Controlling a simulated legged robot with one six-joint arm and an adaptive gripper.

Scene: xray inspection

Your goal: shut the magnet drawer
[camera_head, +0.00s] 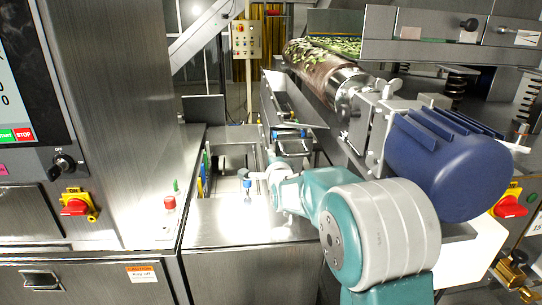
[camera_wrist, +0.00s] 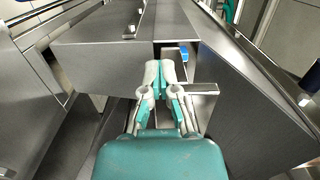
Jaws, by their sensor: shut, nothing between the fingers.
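My gripper (camera_wrist: 166,66) is shut and empty in the wrist view, its pale fingertips close together. In the head view my gripper (camera_head: 254,175) is small and partly hidden by my wrist, above a steel well. A bare steel bar (camera_wrist: 201,88) is just right of the fingers. A dark steel tray-like part (camera_head: 292,145) sits beyond my wrist under the chute. I cannot tell for certain which part is the magnet drawer, or whether my fingers touch anything.
A blue-capped bottle (camera_head: 247,188) stands near my gripper. A big blue motor (camera_head: 440,165) is close on the right. The tall steel cabinet (camera_head: 110,110) bounds the left. A sloped steel wall (camera_wrist: 245,85) is close right of my gripper.

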